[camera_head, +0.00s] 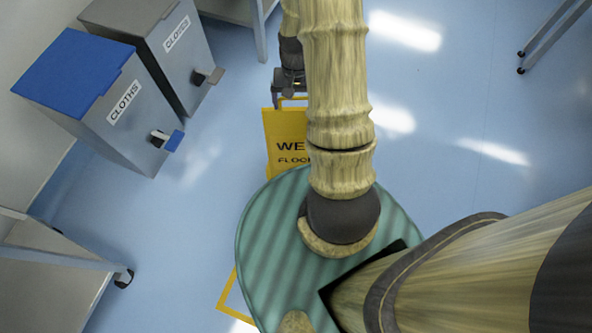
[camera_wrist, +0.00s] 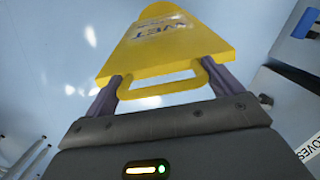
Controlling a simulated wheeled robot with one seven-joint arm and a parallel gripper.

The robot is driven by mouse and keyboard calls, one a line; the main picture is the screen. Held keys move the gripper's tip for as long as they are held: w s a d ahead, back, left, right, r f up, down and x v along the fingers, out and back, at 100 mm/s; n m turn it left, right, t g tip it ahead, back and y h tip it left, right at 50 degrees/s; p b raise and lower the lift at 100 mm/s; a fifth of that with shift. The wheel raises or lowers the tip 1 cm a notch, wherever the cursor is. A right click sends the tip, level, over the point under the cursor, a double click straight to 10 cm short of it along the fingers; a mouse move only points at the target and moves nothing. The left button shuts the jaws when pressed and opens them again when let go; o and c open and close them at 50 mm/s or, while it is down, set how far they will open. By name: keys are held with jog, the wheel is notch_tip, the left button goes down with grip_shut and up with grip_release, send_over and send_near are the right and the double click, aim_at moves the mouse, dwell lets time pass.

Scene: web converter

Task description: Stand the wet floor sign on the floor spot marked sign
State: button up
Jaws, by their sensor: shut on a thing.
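The yellow wet floor sign (camera_head: 283,130) hangs below my gripper (camera_head: 290,95) in the head view, with "WE" and "FLOO" readable and the rest hidden behind my arm. In the wrist view, my gripper (camera_wrist: 162,88) is shut on the handle of the sign (camera_wrist: 170,38), one finger at each side of the handle loop. The sign's panel stretches away from the fingers towards the floor. I cannot tell whether its foot touches the floor. A yellow outline (camera_head: 229,294) on the floor shows at the lower left of my base, mostly covered by it; no label on it is readable.
A wheeled metal table (camera_head: 60,255) is at lower left. Table legs (camera_head: 555,35) show at upper right. The blue floor (camera_head: 465,110) on the right is clear.

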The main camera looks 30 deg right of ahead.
aim_at(296, 120)
notch_tip(296, 120, down, 6)
jog(key=b, duration=0.2)
jog(key=shift+w+r+b, duration=0.1)
jog(key=shift+r+b, duration=0.05)
jog(key=shift+b, duration=0.25)
jog(key=shift+f, duration=0.3)
jog(key=shift+f+b, duration=0.3)
jog(key=shift+f, duration=0.1)
jog(key=shift+f+b, duration=0.65)
jog(key=shift+f, duration=0.85)
